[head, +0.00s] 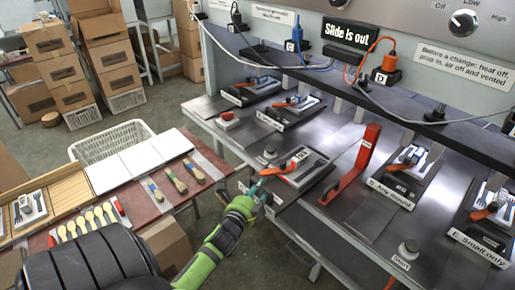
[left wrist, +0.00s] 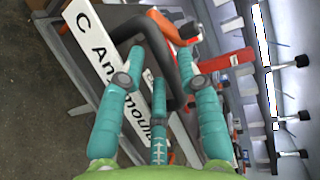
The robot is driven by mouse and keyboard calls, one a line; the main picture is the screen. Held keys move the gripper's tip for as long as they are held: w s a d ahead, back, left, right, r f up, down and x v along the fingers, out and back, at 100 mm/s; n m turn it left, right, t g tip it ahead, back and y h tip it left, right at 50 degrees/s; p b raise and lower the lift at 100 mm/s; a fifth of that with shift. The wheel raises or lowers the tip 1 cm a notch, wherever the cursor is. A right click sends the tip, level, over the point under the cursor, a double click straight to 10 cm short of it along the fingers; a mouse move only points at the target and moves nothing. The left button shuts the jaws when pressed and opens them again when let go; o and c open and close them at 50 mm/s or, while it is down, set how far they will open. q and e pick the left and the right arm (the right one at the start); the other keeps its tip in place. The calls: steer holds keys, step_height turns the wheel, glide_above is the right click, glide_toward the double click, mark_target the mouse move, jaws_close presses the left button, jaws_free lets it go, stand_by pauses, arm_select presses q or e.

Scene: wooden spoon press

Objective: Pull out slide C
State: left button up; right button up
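Slide C is the dark tray with a metal plate and an orange-handled mould (head: 300,160) near the middle of the bench in the head view. In the left wrist view its white front label (left wrist: 95,50) reads "C Any mould", partly hidden by my fingers. A black bar handle (left wrist: 177,75) stands at its front. My left gripper (head: 261,192) is at the front of slide C. In the left wrist view its teal fingers (left wrist: 160,72) are spread on either side of the handle; whether they touch it is unclear. My right gripper is not in view.
A red lever (head: 352,168) stands right of slide C, with a start button (head: 408,249) further right. Other slides carry similar moulds (head: 405,175). A sign (head: 350,32) reads "Slide is out". A table with spoons and brushes (head: 176,180) is at left.

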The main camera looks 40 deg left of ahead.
arm_select(q)
steer(key=shift+s, duration=0.1)
steer(key=v, duration=1.2)
steer(key=s+d+f+n+g+h, duration=0.1)
steer(key=s+d+f+n+g, duration=0.15)
steer(key=f, duration=0.75)
steer(key=s+d+f+n+g+h, duration=0.15)
steer(key=d+f, duration=0.25)
steer(key=f, duration=0.5)
steer(key=s+d+f+n+g+h, duration=0.1)
steer(key=s+d+f+n+g, duration=0.2)
steer(key=f, duration=0.7)
steer(key=s+d+f+n+g, duration=0.2)
steer(key=s+f+n+g, duration=0.1)
steer(key=s+f, duration=0.5)
steer(key=s+d+f+n+g+h+b, duration=0.1)
steer(key=s+d+f+n+g, duration=0.1)
steer(key=s+f, duration=0.6)
steer(key=s+d+g, duration=0.1)
steer(key=s+g, duration=0.1)
steer(key=s, duration=0.3)
steer(key=shift+n, duration=0.4)
